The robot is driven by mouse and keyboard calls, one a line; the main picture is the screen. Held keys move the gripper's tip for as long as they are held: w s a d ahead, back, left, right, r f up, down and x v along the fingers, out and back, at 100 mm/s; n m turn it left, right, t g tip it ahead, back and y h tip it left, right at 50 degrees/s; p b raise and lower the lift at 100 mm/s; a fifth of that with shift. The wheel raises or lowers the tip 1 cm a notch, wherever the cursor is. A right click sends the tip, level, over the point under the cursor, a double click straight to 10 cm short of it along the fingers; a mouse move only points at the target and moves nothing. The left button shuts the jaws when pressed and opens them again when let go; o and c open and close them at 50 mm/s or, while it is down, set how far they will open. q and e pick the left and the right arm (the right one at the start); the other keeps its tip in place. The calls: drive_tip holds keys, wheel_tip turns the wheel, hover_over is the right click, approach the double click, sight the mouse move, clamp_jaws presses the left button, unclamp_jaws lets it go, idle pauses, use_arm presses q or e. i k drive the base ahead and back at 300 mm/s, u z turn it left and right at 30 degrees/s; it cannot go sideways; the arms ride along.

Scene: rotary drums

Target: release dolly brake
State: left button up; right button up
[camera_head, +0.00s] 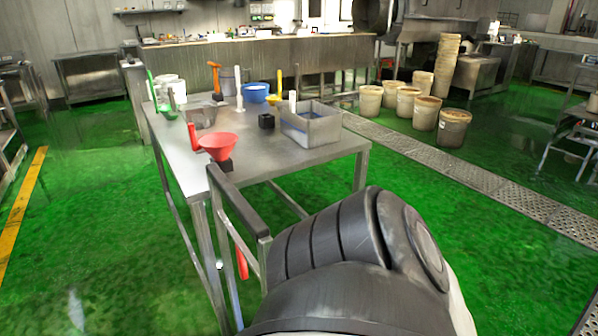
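A steel wheeled-looking table (262,166) stands in the middle; I cannot see its wheels clearly. A dark push handle (238,203) sticks out from its near end. A red lever (242,263) hangs below the handle beside the near leg; it may be the dolly brake, but I cannot tell whether it is set. A large dark ribbed arm link of mine fills the lower middle and right and hides the floor and anything behind it. Neither of my grippers shows.
On the table are a red funnel (218,145), a steel bin (311,129), a blue bowl (256,93) and other vessels. Several beige buckets (425,112) stand at the back right. Green floor is free to the left. A drain grate (470,170) crosses the right.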

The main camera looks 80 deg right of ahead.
sight(244, 255)
drive_tip(key=z, duration=2)
drive_tip(key=i, duration=0.5)
drive_tip(key=k, duration=1)
drive_tip(key=z, duration=1.3)
drive_tip(key=i, duration=1.05)
drive_tip(key=u, duration=2.3)
